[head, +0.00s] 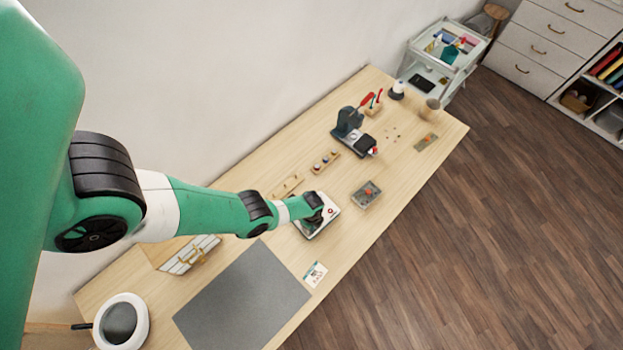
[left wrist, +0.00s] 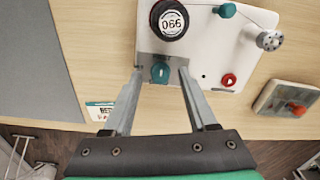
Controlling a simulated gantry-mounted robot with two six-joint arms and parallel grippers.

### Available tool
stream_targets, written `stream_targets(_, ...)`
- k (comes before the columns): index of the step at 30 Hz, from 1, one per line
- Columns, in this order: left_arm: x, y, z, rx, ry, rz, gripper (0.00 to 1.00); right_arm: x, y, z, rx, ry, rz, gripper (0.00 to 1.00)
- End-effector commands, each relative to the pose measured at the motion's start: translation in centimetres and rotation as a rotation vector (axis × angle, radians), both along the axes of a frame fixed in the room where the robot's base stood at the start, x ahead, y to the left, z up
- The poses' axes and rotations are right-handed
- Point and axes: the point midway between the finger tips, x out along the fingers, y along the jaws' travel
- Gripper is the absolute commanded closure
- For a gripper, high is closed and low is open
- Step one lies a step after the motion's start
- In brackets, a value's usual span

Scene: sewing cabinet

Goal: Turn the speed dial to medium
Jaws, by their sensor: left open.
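A white control panel (head: 329,218) lies on the wooden table under my left gripper (head: 316,212), which hides part of it. In the left wrist view the panel (left wrist: 205,50) carries a black round part with a white numbered face (left wrist: 172,20), a teal knob (left wrist: 160,73), a second teal part (left wrist: 225,10), a grey knob (left wrist: 270,41) and a red knob (left wrist: 228,80). No speed marking is legible. My left gripper (left wrist: 161,76) is open, one finger on each side of the lower teal knob. I cannot tell whether they touch it. My right gripper is not in view.
A small box with a red knob (head: 367,194) stands right of the panel. A grey mat (head: 243,300) and a small printed card (head: 315,274) lie nearer. A sewing machine (head: 352,135) and wooden racks stand farther along the table.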

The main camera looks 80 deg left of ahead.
Motion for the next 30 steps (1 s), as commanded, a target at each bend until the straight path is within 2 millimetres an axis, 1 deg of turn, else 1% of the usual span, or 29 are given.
stream_targets(1,0.06,0.03,-0.46,0.001,-0.001,0.0,0.42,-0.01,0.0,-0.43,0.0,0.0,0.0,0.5)
stream_targets(9,0.06,0.02,-0.38,0.001,-0.002,0.0,0.42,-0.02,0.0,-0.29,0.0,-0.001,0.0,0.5)
stream_targets(11,0.06,0.03,-0.38,0.001,-0.002,0.0,0.51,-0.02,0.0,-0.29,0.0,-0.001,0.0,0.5)
stream_targets(12,0.05,0.02,-0.38,0.001,-0.002,0.0,0.58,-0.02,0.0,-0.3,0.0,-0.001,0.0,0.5)
stream_targets(14,0.05,0.02,-0.39,0.0,-0.001,0.0,0.69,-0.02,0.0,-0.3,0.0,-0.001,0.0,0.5)
stream_targets(15,0.04,0.01,-0.39,0.0,-0.001,0.0,0.76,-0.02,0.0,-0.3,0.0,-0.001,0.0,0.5)
stream_targets(19,0.04,0.02,-0.39,0.001,-0.001,0.0,1.0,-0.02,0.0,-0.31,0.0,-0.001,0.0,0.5)
stream_targets(30,0.03,0.01,-0.42,0.001,-0.001,0.012,1.0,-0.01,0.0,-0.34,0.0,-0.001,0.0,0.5)
